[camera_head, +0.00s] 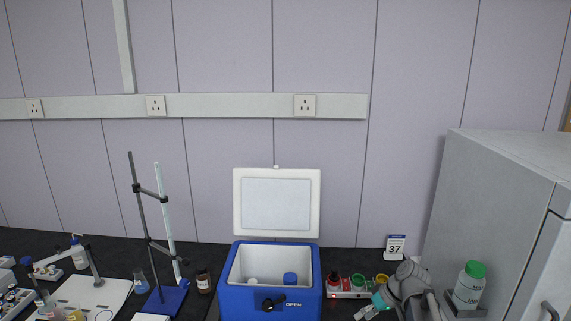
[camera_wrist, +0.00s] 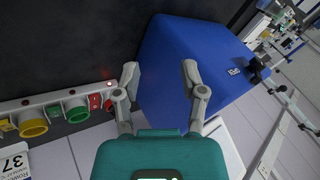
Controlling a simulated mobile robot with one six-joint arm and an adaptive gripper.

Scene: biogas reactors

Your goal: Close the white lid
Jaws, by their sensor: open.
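The white lid (camera_head: 276,203) stands upright and open at the back of the blue cooler box (camera_head: 238,299). The box has a white inside with a blue-capped item and a white item in it. A black latch shows on its front beside the word OPEN. In the wrist view the blue box (camera_wrist: 190,72) lies just beyond my gripper (camera_wrist: 160,78), whose two fingers are spread apart with nothing between them. In the head view my gripper (camera_head: 371,308) is low, to the right of the box and apart from the lid. Its fingertips are hard to make out there.
A power strip (camera_head: 347,287) with red, green and yellow items is right of the box. A 37 sign (camera_head: 395,245) stands behind it. A green-capped bottle (camera_head: 469,286) and grey cabinet (camera_head: 500,190) are further right. A burette stand (camera_head: 150,230) and brown bottle (camera_head: 203,281) are left.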

